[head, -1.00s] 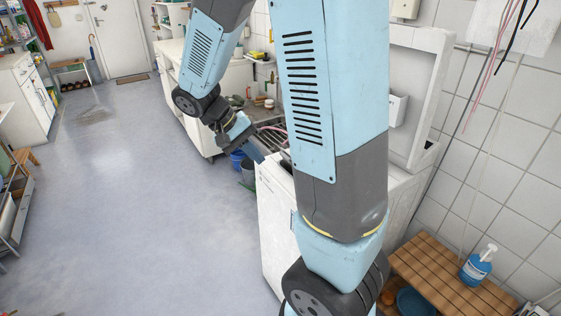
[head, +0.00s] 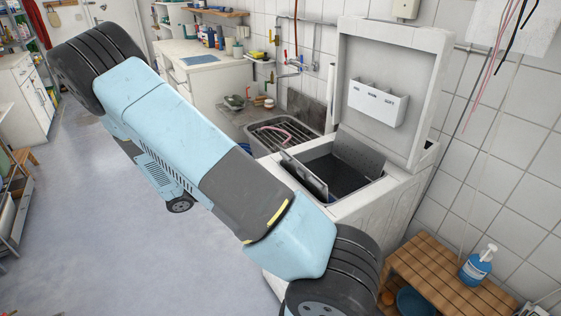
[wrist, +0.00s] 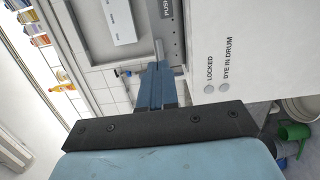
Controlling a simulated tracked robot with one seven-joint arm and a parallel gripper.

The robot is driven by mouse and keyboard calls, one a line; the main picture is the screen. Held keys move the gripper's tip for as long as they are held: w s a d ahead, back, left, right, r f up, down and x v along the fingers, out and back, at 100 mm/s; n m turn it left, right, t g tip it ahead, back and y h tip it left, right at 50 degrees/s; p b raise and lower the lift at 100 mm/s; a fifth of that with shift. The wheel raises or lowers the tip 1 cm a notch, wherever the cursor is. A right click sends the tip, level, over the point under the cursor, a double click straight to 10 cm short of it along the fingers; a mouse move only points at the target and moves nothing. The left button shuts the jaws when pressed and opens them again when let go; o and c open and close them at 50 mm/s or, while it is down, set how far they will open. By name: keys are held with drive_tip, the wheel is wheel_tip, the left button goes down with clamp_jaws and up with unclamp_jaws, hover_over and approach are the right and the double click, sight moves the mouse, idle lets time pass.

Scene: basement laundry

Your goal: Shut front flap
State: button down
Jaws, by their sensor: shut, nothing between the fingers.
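A white top-loading washer (head: 400,208) stands with its lid (head: 425,100) up. Its drum opening is dark. The front flap (head: 305,175), a grey plate on the aisle side, stands tilted open. The rear flap (head: 360,153) stands open by the lid. In the wrist view a grey perforated flap marked PUSH (wrist: 177,38) shows beside the washer's white front panel (wrist: 235,50); it appears to be the front flap. My gripper (wrist: 157,66) is shut and empty, its blue fingertips close to that flap's edge; I cannot tell if they touch. In the head view the gripper is hidden.
A sink with a rack (head: 283,133) and a pink hose adjoins the washer. A wooden slatted stand (head: 435,270) with a blue bottle (head: 477,265) is at the right. A green watering can (wrist: 292,132) shows in the wrist view.

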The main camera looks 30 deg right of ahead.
drive_tip(key=d+t, duration=0.1)
drive_tip(key=d, duration=0.3)
drive_tip(key=w+d+h, duration=0.1)
drive_tip(key=d, duration=0.3)
drive_tip(key=w+d+n+t, duration=0.1)
drive_tip(key=d, duration=0.4)
drive_tip(key=shift+w+f+t+h, duration=0.15)
drive_tip(key=shift+f+t+h, duration=0.15)
drive_tip(key=shift+h, duration=0.1)
